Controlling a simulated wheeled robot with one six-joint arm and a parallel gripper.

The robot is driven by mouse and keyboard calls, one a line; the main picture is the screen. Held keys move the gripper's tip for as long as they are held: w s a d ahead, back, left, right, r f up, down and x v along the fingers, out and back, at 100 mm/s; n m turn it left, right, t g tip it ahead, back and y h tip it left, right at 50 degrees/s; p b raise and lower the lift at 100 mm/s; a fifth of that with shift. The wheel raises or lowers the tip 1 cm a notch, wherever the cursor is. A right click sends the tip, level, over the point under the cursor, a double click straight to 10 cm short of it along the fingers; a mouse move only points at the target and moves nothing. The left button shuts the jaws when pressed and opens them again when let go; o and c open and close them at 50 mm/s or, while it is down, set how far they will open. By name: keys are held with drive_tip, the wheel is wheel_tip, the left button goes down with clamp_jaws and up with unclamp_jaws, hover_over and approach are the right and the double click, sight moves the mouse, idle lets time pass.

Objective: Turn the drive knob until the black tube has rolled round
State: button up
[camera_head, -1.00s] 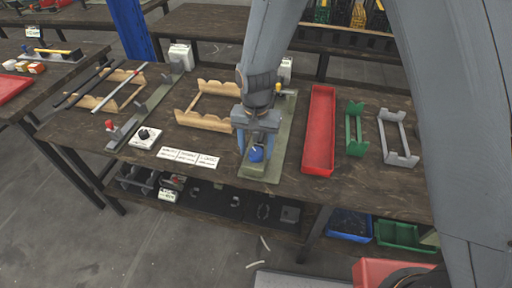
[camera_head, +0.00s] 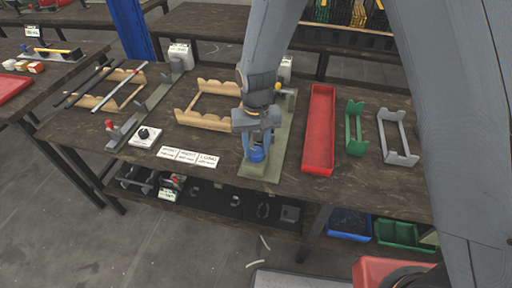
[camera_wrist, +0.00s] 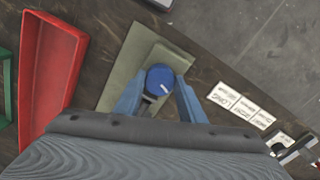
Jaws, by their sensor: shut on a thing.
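The blue drive knob (camera_wrist: 160,77) with a white pointer line stands at the near end of a grey-green base plate (camera_wrist: 125,62). In the wrist view the line points to the lower right. My gripper (camera_wrist: 158,90) is shut on the knob, one finger on each side. In the head view the knob (camera_head: 257,154) is partly covered by the fingers. My arm hides much of the plate (camera_head: 283,130), and I see no black tube on it. Dark tubes (camera_head: 97,87) lie on a wooden rack at the far left.
A red tray (camera_head: 320,130), a green rack (camera_head: 354,128) and a grey rack (camera_head: 398,138) stand to the right. A wooden rack (camera_head: 200,118) and label cards (camera_head: 188,156) are to the left.

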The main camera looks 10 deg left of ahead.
sight(256, 151)
drive_tip(key=shift+n, duration=0.3)
drive_tip(key=o, duration=1)
drive_tip(key=shift+o, duration=0.2)
drive_tip(key=shift+r+b, duration=0.9)
drive_tip(key=shift+r, duration=3)
